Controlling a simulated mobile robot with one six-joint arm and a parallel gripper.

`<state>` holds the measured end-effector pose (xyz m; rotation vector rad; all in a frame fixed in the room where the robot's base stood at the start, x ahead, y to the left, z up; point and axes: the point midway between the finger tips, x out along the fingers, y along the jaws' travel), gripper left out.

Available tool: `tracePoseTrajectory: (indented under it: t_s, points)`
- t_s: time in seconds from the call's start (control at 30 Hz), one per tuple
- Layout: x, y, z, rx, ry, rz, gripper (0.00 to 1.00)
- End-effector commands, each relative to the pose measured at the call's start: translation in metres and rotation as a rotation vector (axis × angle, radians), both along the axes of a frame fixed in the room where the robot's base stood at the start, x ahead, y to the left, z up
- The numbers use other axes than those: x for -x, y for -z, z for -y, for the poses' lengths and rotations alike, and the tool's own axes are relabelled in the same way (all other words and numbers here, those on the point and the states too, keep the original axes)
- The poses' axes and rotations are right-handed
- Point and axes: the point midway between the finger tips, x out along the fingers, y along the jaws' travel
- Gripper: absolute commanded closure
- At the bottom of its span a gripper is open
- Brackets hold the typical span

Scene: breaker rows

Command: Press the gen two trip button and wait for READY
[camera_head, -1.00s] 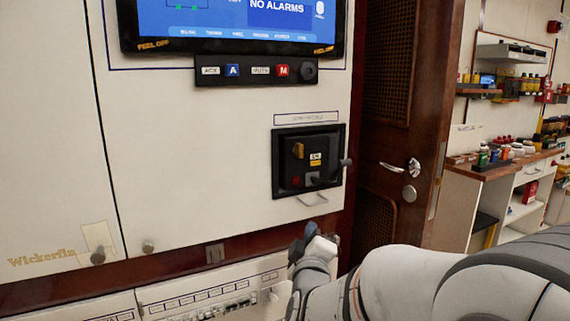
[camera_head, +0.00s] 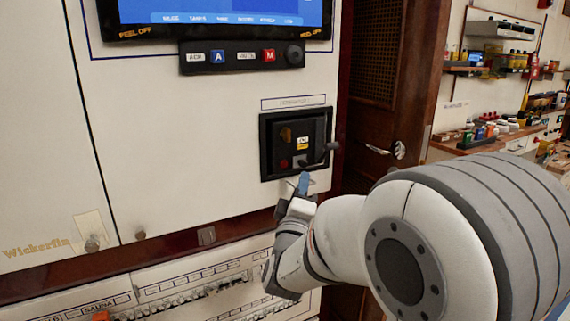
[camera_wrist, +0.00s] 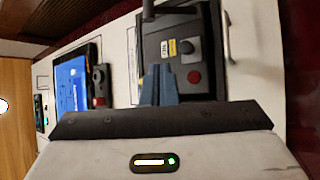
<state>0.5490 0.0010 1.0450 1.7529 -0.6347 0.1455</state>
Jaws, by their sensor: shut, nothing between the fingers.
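A black breaker unit (camera_head: 264,150) is set in the white wall panel, under a label strip too blurred to read. A red button (camera_head: 284,163) sits at its lower left; it also shows in the wrist view (camera_wrist: 194,77). A black lever (camera_head: 331,147) sticks out at the right. My gripper (camera_head: 304,182) is shut and empty, its blue fingertips just below the unit in the head view. In the wrist view the fingertips (camera_wrist: 158,88) appear beside the red button; contact cannot be told. No READY text is legible.
A screen (camera_head: 220,17) and a button strip (camera_head: 242,57) are above. A wooden door (camera_head: 366,115) stands right. Rows of breakers (camera_head: 205,284) lie below.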

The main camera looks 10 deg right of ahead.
Motion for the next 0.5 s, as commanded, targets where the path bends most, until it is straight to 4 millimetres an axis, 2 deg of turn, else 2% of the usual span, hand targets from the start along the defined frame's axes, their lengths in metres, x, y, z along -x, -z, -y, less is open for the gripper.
tracePoseTrajectory:
  t_s: [0.2, 0.5]
  points:
    - [-0.031, -0.001, -0.01, 0.0, -0.001, -0.002, 1.0]
    - [-0.058, 0.001, -0.019, 0.0, 0.0, -0.001, 1.0]
